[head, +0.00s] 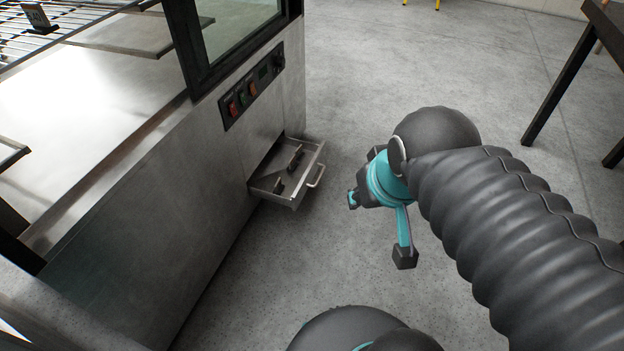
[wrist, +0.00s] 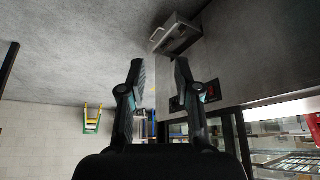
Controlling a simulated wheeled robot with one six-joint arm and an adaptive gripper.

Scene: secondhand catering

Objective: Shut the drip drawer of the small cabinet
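The small cabinet (head: 190,190) is brushed steel and stands at the left in the head view. Its drip drawer (head: 268,184) is pulled out from the front below the control panel, with a bar handle (head: 316,176) on its front. Small dark pieces show inside it. My gripper (head: 358,180) is to the right of the drawer, apart from it and empty. In the wrist view, which looks upside down, the drawer (wrist: 178,38) shows beyond and above the fingertips. The two fingers of my gripper (wrist: 160,72) are spread with a clear gap.
The control panel (head: 252,87) with coloured switches is above the drawer. A dark-legged table (head: 553,75) stands at the upper right. Grey floor (head: 370,70) is open between it and the cabinet. A yellow-and-green stool (wrist: 91,121) shows far off in the wrist view.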

